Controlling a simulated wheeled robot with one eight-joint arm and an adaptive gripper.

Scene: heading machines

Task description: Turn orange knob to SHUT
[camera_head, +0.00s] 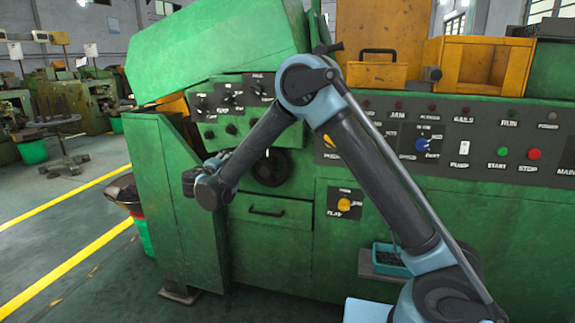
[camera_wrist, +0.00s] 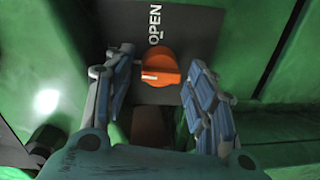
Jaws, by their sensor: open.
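The orange knob (camera_wrist: 162,66) sits on a dark grey plate (camera_wrist: 192,28) in the wrist view. A white mark shows on the knob's left part. The word OPEN is printed on the plate above the knob, reading sideways; I see no SHUT label. My gripper (camera_wrist: 161,62) is open, with one finger on the left of the knob and one on the right. A gap shows between the knob and each finger; I cannot tell how far the fingertips are from the plate. In the head view the gripper's fingers and this knob are hidden.
A green machine (camera_head: 270,245) surrounds the plate. Its front carries a black handwheel (camera_head: 270,167), a drawer (camera_head: 265,212), a yellow knob (camera_head: 344,204) and a blue dial (camera_head: 428,146). A bowl on a green and red bin (camera_head: 125,195) stands left. Marked floor lies open at far left.

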